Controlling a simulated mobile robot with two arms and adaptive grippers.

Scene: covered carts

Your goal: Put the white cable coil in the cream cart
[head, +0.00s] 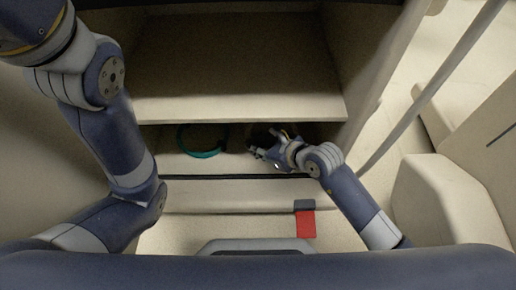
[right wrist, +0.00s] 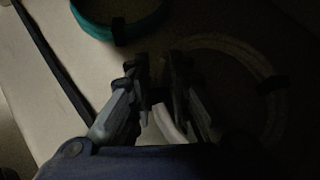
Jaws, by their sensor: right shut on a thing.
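The white cable coil (right wrist: 278,70) shows dimly in the right wrist view as a pale ring with a dark tie on its right side. My right gripper (right wrist: 160,68) is shut on its near-left part, which shows pale between the fingers. In the head view the right gripper (head: 258,147) reaches into a shadowed, low compartment of a cream cart-like unit (head: 240,100); I cannot make out the white coil there. My left arm crosses the left side of the head view, but its gripper is not in view.
A teal coil (head: 204,155) lies left of the right gripper in the same compartment, and shows at the top of the right wrist view (right wrist: 140,28). A cream panel overhangs the compartment. A dark-edged front lip with a red tag (head: 306,223) lies nearer me.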

